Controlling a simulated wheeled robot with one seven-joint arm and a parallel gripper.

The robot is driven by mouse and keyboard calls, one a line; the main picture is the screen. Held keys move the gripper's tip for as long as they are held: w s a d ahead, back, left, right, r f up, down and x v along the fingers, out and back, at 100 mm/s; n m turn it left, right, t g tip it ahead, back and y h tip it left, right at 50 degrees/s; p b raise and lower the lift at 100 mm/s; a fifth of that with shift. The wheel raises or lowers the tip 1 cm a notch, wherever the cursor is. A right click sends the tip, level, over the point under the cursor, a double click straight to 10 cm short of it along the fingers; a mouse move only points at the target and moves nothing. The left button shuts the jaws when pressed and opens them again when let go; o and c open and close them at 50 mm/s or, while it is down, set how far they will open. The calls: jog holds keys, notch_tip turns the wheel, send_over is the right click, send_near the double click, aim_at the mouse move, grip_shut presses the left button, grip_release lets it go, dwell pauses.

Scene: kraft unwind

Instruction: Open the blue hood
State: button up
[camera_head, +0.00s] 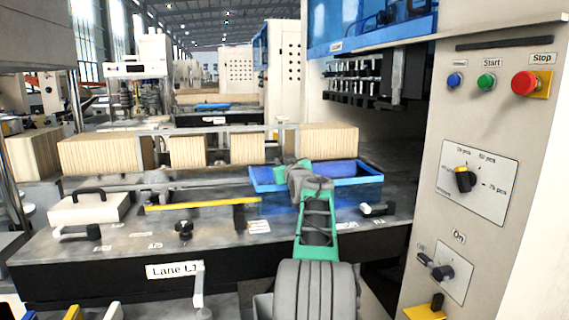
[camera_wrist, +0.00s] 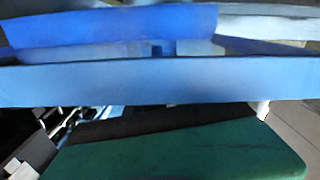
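In the wrist view the hood's blue front wall (camera_wrist: 160,82) spans the whole width, very close beyond my green gripper body (camera_wrist: 180,150). The fingertips cannot be made out, so whether they touch or grasp the rim is unclear.
Wooden-looking blocks (camera_head: 105,154) stand behind the hood. A black-handled white box (camera_head: 90,208) and a yellow bar (camera_head: 200,204) lie to the left. A control panel (camera_head: 480,150) with buttons and knobs stands close on the right. A larger blue cover (camera_head: 365,22) hangs above.

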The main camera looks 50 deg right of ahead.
jog(key=shift+o, duration=0.8)
jog(key=shift+s+d, duration=0.1)
jog(key=shift+s, duration=0.2)
jog(key=b+v, duration=0.2)
jog(key=v, duration=0.5)
jog(key=shift+a, duration=0.25)
